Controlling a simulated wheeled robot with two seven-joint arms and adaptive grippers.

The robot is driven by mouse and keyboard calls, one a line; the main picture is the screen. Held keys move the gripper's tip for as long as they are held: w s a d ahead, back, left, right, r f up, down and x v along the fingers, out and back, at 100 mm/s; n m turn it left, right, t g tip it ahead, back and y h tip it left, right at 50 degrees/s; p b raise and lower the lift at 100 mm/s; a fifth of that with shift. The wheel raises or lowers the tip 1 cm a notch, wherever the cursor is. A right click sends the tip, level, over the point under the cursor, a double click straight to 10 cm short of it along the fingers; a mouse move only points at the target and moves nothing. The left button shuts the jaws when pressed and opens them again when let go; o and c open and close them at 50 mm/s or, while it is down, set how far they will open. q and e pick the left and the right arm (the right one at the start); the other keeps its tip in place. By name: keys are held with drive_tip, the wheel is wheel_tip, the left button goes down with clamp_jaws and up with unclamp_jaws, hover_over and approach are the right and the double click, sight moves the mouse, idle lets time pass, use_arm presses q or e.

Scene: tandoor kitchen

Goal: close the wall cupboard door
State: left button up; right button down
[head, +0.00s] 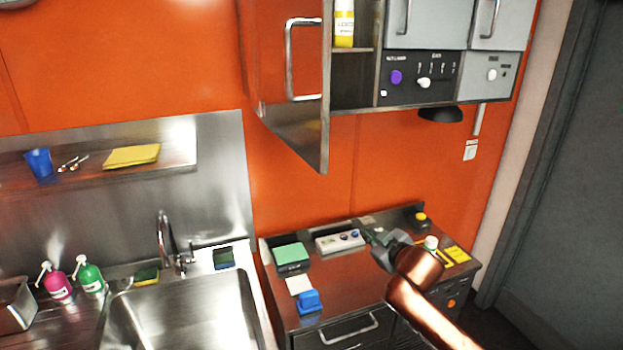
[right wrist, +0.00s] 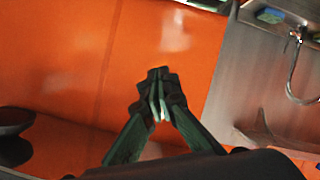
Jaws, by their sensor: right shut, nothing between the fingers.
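The wall cupboard door (head: 270,50) stands open at the upper middle of the head view, swung out toward me. It carries a silver bar handle (head: 289,60). Right of it the cupboard's open compartment (head: 352,92) shows, with a yellow bottle (head: 344,28) on its shelf. My right gripper (head: 366,232) is shut and empty, well below the cupboard and over the counter, apart from the door. Its closed fingers also show in the right wrist view (right wrist: 158,98) against the orange wall. The door is not clearly seen there. My left gripper is not in view.
The counter (head: 345,290) below holds a green box (head: 290,255), a blue item (head: 308,300) and a white control box (head: 340,242). A sink (head: 185,315) with a tap (head: 168,240) lies left. A dark knobbed panel (head: 420,77) adjoins the compartment. The space before the orange wall is free.

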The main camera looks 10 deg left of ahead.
drive_tip(key=s+a+r+n+y, duration=0.1)
drive_tip(key=s+a+r+n, duration=0.15)
drive_tip(key=s+r, duration=0.35)
drive_tip(key=s+a+r+n, duration=0.1)
drive_tip(key=s+a+r, duration=0.3)
drive_tip(key=r, duration=0.4)
drive_tip(key=s+a+r+n+t, duration=0.1)
drive_tip(key=s+r+n, duration=0.1)
drive_tip(key=s+r, duration=0.6)
drive_tip(key=s+r+n+t, duration=0.25)
drive_tip(key=s+r, duration=0.25)
drive_tip(key=s, duration=0.8)
drive_tip(key=s+a+r+n+t, duration=0.1)
drive_tip(key=s+r+n, duration=0.2)
drive_tip(key=s+r, duration=0.5)
drive_tip(key=w+a+f+p, duration=0.1)
drive_tip(key=w+p, duration=0.2)
drive_tip(key=w, duration=0.6)
drive_tip(key=shift+w+f, duration=0.15)
drive_tip(key=shift+f, duration=0.2)
drive_tip(key=shift+d, duration=0.15)
